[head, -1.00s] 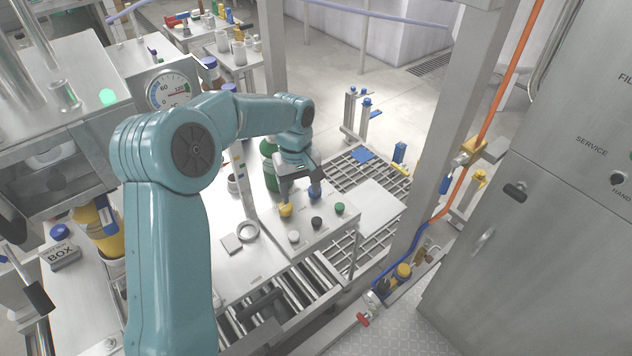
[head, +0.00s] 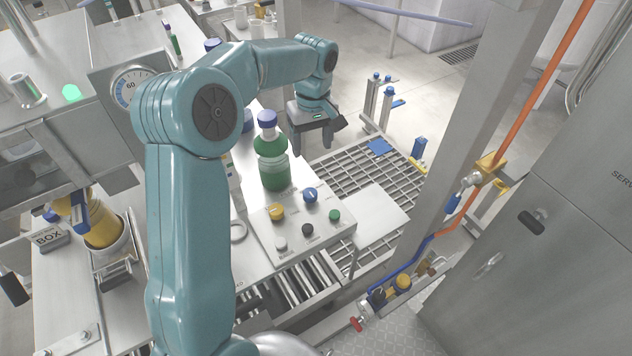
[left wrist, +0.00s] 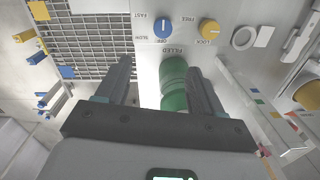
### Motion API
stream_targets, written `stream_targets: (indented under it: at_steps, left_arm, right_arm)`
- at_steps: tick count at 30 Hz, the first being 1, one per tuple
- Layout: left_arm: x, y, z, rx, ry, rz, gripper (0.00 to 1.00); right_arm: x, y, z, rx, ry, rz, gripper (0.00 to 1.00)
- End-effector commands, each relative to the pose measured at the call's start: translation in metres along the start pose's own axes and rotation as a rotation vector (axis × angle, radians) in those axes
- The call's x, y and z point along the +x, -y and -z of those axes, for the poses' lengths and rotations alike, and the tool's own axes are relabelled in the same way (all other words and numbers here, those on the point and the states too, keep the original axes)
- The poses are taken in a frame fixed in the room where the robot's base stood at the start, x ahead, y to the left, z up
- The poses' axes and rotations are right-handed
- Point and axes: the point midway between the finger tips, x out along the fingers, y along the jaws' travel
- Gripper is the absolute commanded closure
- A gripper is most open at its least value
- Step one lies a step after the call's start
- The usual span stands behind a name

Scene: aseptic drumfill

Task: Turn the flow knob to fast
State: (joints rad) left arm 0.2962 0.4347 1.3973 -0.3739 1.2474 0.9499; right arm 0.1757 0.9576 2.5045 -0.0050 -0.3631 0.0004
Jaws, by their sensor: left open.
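The flow knob is blue (head: 310,195) on the sloped grey panel (head: 345,232). In the left wrist view the blue knob (left wrist: 163,28) has labels FAST, SLOW and OFF around it. Its white mark runs up and down the picture, in line with OFF. A yellow knob (head: 277,212), labelled FREE and LOCK, sits beside it. My left gripper (head: 312,147) is open and empty, raised behind the panel and apart from the knob. In the left wrist view its open fingers (left wrist: 159,65) have the green bottle between and below them. My right gripper is not in view.
A green bottle with a blue cap (head: 272,160) stands right behind the panel, close to my left gripper. White (head: 280,243), black (head: 307,229) and green (head: 334,215) buttons sit in front of the knobs. Open floor grating (head: 350,178) lies to the right.

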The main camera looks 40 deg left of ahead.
Motion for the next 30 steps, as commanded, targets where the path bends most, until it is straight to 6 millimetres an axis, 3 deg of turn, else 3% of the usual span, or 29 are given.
stream_targets:
  at_steps: [5,21,30]
  left_arm:
    - [0.017,0.005,-0.003,0.0,0.002,0.003,0.33]
    - [0.137,0.008,-0.003,0.001,0.004,0.003,0.33]
    - [0.162,0.005,-0.001,0.0,0.001,0.0,0.33]
  right_arm:
    - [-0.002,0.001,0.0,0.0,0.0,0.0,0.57]
    - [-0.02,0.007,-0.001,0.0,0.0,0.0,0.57]
    - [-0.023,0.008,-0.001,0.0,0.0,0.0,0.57]
